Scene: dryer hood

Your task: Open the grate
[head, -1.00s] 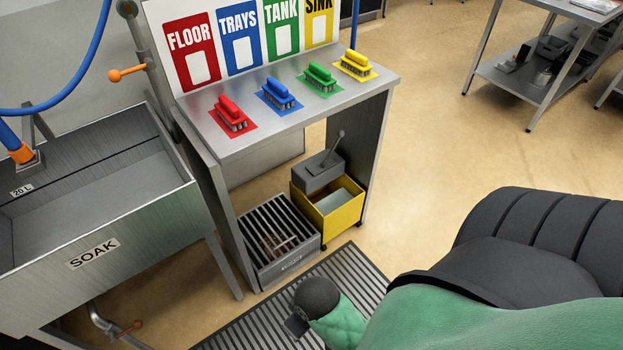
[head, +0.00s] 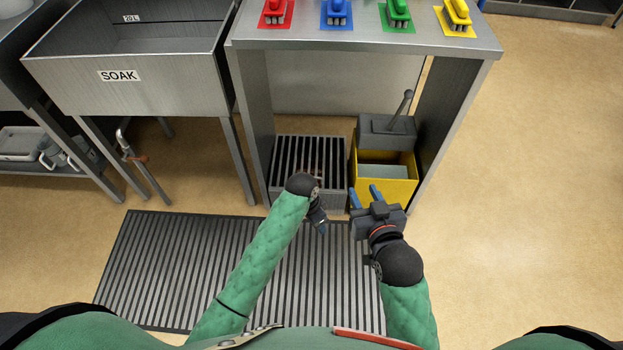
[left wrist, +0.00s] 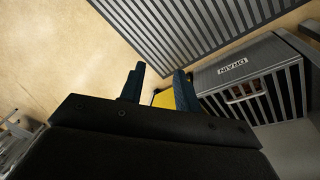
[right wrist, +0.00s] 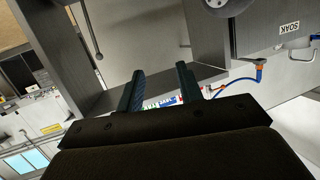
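The grate (head: 290,150) has dark slots between grey bars and lies flat on a low grey box under the steel table. In the left wrist view the grate (left wrist: 285,97) lies right of the fingers, beside the box's DRAIN label (left wrist: 232,68). My left gripper (head: 321,228) is in front of the box, and its wrist hides part of the box front; its fingers (left wrist: 158,78) are apart and empty. My right gripper (head: 364,194) is open and empty, in front of the yellow bucket, right of the box. The right wrist view does not show the grate.
A yellow mop bucket (head: 402,190) with a grey wringer (head: 385,132) stands close right of the box. Table side panels (head: 257,110) flank both. The SOAK sink (head: 150,90) is at left. A slatted floor mat (head: 180,260) lies in front. Floor at right is clear.

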